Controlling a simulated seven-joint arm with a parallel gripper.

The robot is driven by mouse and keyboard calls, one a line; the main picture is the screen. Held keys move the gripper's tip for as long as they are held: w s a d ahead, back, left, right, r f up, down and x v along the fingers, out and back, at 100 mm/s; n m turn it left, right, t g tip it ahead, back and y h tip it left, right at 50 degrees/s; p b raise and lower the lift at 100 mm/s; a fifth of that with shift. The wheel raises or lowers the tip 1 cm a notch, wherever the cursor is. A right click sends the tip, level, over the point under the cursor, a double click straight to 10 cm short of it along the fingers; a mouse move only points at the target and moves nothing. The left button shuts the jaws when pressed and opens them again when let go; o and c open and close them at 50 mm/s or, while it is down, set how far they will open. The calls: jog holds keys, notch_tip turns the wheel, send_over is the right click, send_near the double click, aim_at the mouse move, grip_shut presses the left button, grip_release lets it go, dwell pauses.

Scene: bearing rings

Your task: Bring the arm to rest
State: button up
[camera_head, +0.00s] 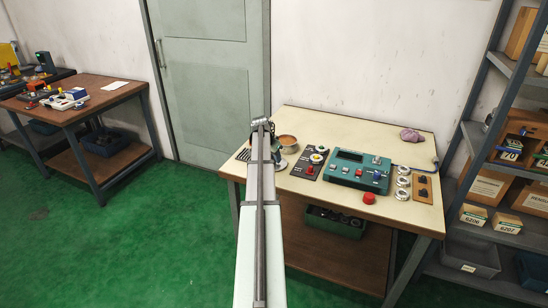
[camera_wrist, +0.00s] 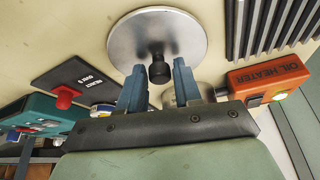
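My gripper (camera_wrist: 160,68) shows in the wrist view with its two blue fingers apart. A round silver disc (camera_wrist: 135,35) with a black knob (camera_wrist: 159,73) lies just beyond the fingertips. The knob appears between the tips with gaps on both sides; I cannot tell its exact depth. In the head view my arm reaches out over the near left part of the workbench (camera_head: 400,140), and my gripper is mostly hidden there. Part of the silver disc (camera_head: 281,164) shows beside the arm's end.
An orange oil heater box (camera_wrist: 268,82) and a dark ribbed rack (camera_wrist: 270,30) sit close right in the wrist view. The bench holds a bowl (camera_head: 288,149), a teal control box (camera_head: 350,169), silver rings (camera_head: 402,182) and a red button (camera_head: 369,198). Shelving (camera_head: 480,130) stands right.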

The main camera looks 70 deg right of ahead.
jog(key=o, duration=0.3)
jog(key=shift+o, duration=0.2)
jog(key=shift+r, duration=3.8)
